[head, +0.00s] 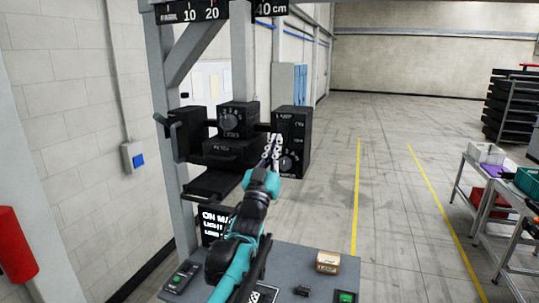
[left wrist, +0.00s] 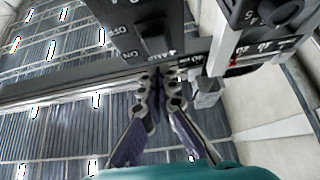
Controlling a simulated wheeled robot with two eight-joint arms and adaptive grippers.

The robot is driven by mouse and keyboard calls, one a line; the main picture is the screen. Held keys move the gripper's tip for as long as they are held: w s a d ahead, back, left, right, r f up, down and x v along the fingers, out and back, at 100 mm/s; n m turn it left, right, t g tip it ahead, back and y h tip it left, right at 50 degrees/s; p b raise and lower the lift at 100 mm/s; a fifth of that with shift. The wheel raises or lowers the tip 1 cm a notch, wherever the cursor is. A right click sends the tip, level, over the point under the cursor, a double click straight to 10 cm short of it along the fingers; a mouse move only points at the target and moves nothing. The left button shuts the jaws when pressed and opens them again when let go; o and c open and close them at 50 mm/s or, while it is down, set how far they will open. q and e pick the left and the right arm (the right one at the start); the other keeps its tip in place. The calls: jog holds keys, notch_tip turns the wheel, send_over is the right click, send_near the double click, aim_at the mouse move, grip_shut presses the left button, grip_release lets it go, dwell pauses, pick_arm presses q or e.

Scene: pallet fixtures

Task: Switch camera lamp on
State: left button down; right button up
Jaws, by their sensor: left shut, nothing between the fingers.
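A black lamp box (head: 290,138) with white lettering and a knob is on the right of the fixture in the head view. The left wrist view shows a black panel (left wrist: 120,12), its lettering upside down, reading OFF, ON and LAMP. A dark switch (left wrist: 152,32) stands out from this panel by the lettering; I cannot tell its position for sure. My left gripper (head: 273,148) is in front of the lamp box. In the left wrist view the gripper (left wrist: 157,75) is shut and empty, its tips close to the panel's lower edge; contact cannot be told. My right gripper is out of view.
More black boxes with a dial (head: 231,119) hang left of the lamp box on a grey post (head: 163,80). A grey bench (head: 320,267) below carries a small tan box (head: 328,262) and a green-buttoned control (head: 345,297).

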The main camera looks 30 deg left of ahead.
aim_at(282, 132)
pick_arm(q)
jog(key=shift+w+a+f, duration=0.15)
jog(key=shift+w, duration=0.35)
jog(key=shift+w+a+f, duration=0.15)
jog(key=shift+w, duration=0.35)
jog(key=shift+w+a+f, duration=0.15)
jog(key=shift+w, duration=0.35)
jog(key=shift+d, duration=0.1)
